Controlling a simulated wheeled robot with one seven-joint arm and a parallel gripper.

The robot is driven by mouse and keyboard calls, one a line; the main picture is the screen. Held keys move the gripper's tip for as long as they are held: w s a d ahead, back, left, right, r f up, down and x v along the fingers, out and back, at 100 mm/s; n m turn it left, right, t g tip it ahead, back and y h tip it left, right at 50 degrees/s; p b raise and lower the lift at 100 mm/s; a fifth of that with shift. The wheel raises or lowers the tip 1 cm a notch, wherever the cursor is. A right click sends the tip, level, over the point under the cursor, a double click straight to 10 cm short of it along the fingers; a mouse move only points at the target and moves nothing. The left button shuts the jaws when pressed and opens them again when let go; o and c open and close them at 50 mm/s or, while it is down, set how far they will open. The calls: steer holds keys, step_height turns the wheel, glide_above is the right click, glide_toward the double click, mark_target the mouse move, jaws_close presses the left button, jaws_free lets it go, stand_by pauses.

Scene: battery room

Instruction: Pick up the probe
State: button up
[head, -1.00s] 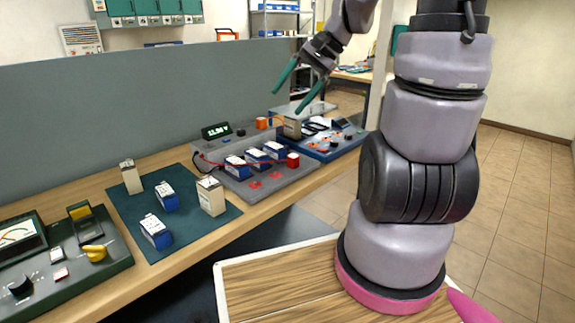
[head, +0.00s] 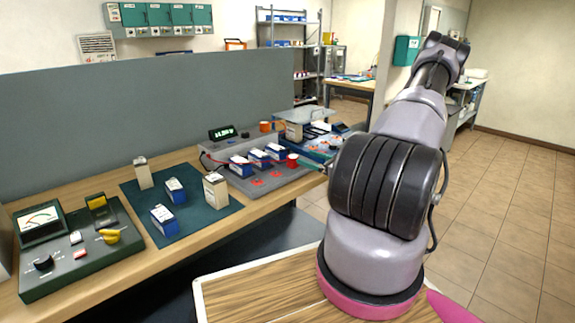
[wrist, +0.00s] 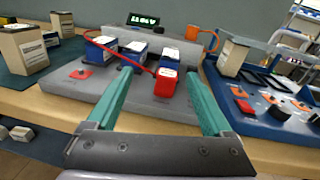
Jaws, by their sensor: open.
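The probe looks like a small red block (wrist: 165,84) on the grey test station (wrist: 135,108) in the wrist view, with a red lead running to it. It stands just in front of the rightmost blue-and-white battery. It also shows in the head view as a red block (head: 292,161) at the station's right end. My gripper (wrist: 158,78) has its two teal fingers spread apart with nothing held, and the probe appears between the fingertips. I cannot tell the remaining distance. In the head view my arm hides most of the gripper.
A lit display (head: 222,133) stands behind several blue-and-white batteries on the station. A blue unit (wrist: 265,105) with a beige battery lies to the right. A dark green mat (head: 190,232) with batteries and a meter panel (head: 75,262) lie left on the bench. A grey partition (head: 130,110) stands behind.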

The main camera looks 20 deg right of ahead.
mark_target(293, 156)
steer(key=w+f, duration=0.1)
steer(key=w+f+m+h, duration=0.1)
steer(key=w, duration=0.1)
steer(key=w+f+m+t, duration=0.1)
steer(key=shift+w+a+h, duration=0.15)
steer(key=shift+w+h, duration=0.2)
steer(key=shift+h, duration=0.05)
steer(key=x, duration=0.5)
steer(key=shift+a, duration=0.3)
jaws_close()
